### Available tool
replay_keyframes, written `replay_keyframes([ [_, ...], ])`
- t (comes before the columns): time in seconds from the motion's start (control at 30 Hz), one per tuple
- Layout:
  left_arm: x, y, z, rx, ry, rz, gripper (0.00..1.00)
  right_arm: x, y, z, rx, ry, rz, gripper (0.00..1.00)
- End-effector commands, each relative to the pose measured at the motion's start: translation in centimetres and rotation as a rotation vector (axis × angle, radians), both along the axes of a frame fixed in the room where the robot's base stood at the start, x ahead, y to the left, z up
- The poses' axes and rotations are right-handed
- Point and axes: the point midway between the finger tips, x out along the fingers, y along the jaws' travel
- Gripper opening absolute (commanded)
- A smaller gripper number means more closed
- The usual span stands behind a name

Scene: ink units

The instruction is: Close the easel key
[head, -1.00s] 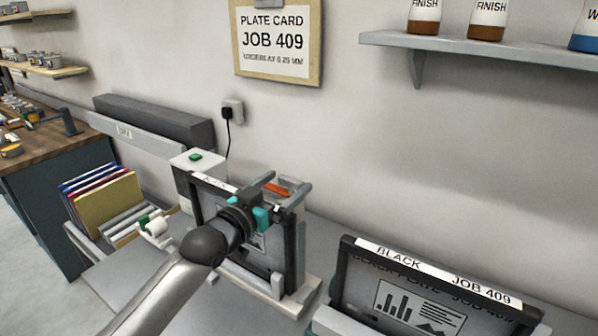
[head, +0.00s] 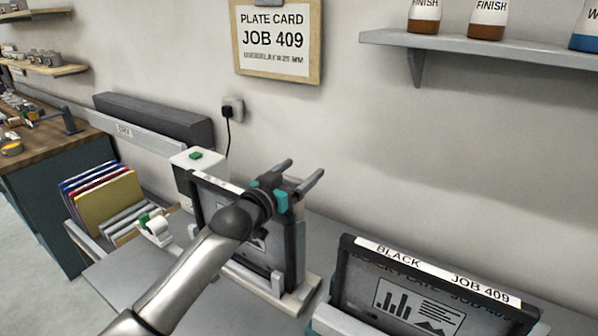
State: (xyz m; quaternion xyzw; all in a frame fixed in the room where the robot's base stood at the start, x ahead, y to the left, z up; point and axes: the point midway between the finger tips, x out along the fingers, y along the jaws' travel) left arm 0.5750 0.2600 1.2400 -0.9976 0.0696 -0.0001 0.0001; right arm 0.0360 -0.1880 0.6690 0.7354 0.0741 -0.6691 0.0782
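The easel holds an upright dark-framed plate (head: 208,196) on a light base (head: 304,298) against the wall. My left gripper (head: 298,172) is at the top right of this frame, its two grey fingers apart and pointing up and to the right. Nothing shows between the fingertips. The orange-red easel key is hidden now behind the gripper, so I cannot tell its position or whether the gripper touches it. My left arm crosses in front of the plate. My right gripper is not in view.
A second framed plate, marked BLACK JOB 409 (head: 430,272), stands at right. A white box with a green button (head: 195,156) is behind the easel. Coloured folders (head: 105,200) and a white roll (head: 155,230) are at left. The wall shelf (head: 480,48) overhangs at upper right.

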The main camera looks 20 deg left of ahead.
Motion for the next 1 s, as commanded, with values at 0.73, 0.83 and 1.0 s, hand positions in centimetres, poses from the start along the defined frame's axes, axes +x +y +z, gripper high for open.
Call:
replay_keyframes([
  [0.73,-0.03,0.00,-0.02,0.000,0.001,0.000,0.02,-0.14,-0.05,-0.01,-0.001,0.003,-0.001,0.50],
  [0.83,-0.03,0.00,-0.02,0.000,0.001,0.000,0.00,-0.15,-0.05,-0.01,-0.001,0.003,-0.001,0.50],
  [1.0,-0.03,0.00,-0.03,0.000,0.001,0.000,0.00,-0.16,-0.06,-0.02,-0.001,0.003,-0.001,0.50],
])
